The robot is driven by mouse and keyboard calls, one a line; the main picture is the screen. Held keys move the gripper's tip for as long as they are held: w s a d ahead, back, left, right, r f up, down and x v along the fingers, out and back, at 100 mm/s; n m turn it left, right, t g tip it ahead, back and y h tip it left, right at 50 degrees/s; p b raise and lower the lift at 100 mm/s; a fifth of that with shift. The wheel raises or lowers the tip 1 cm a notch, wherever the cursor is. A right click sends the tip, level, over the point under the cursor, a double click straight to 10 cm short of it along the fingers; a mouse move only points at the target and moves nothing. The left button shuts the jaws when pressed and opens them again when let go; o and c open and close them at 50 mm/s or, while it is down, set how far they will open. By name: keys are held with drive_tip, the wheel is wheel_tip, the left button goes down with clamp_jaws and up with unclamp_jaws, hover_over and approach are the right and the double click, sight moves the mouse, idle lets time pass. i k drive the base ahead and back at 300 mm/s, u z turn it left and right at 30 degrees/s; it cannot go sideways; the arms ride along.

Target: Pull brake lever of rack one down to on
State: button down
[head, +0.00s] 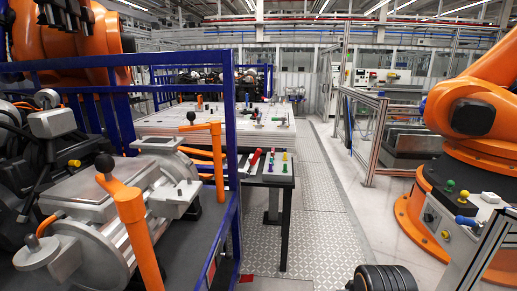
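A blue-framed rack (230,150) stands at the left and holds silver and black drive machinery. An orange lever with a black ball knob (104,162) is on the near machinery, its arm sloping up to the left from an orange post (140,240). A second orange lever with a black ball knob (191,117) is farther back, its arm running roughly level from an orange post (218,160). No label shows which one is the brake lever of rack one, and I cannot read on or off. My gripper is not in the head view.
A dark table (285,182) with coloured tools stands beyond the rack, before a large light table (165,125). A patterned floor strip (315,200) is open in the middle. An orange robot (470,140) stands at the right. A dark ribbed cylinder (385,279) shows at the bottom edge.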

sight(258, 151)
drive_tip(key=i, duration=2.2)
drive_tip(key=u, duration=2.45)
